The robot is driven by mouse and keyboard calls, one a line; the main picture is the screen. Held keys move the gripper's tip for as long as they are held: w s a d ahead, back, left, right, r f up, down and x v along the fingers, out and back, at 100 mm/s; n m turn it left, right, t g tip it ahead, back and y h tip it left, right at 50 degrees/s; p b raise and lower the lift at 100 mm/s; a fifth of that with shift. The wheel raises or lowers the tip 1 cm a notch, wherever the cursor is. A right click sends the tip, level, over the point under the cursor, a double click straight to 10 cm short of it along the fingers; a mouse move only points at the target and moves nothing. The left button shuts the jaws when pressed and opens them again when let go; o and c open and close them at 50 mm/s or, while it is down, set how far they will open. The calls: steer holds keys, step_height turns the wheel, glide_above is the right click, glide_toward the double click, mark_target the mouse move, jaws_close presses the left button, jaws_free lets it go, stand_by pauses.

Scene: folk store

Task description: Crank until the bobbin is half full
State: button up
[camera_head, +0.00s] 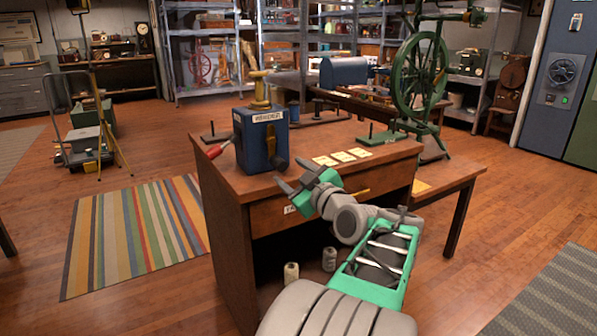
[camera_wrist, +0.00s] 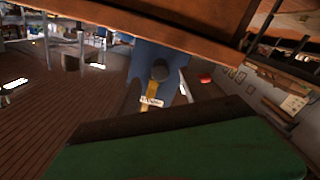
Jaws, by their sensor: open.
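A blue box-shaped winder (camera_head: 258,150) with a white label stands upright on the wooden desk. A yellow bobbin (camera_head: 260,92) sits on its top; how much thread it carries is too small to tell. A crank handle with a red grip (camera_head: 214,152) sticks out at its left, and a dark knob or lever shows on its front. My gripper (camera_head: 288,171) is open and empty, in front of and right of the winder, near the desk's front edge and apart from the crank. The wrist view shows the blue winder (camera_wrist: 146,62) and the red grip (camera_wrist: 205,79), tilted.
The desk (camera_head: 222,188) holds several paper cards (camera_head: 341,157) right of the winder. A green spinning wheel (camera_head: 420,78) stands behind on the right. Two pale spools (camera_head: 291,274) sit low under the desk. Open floor and a striped rug (camera_head: 136,233) lie to the left.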

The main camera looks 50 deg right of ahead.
mark_target(283, 167)
steer(key=p+x, duration=0.4)
steer(key=x, duration=0.2)
steer(key=shift+w+r, duration=0.15)
steer(key=shift+f+b, duration=0.3)
steer(key=shift+b, duration=0.45)
steer(key=shift+r, duration=0.1)
jaws_close()
stand_by(0.3)
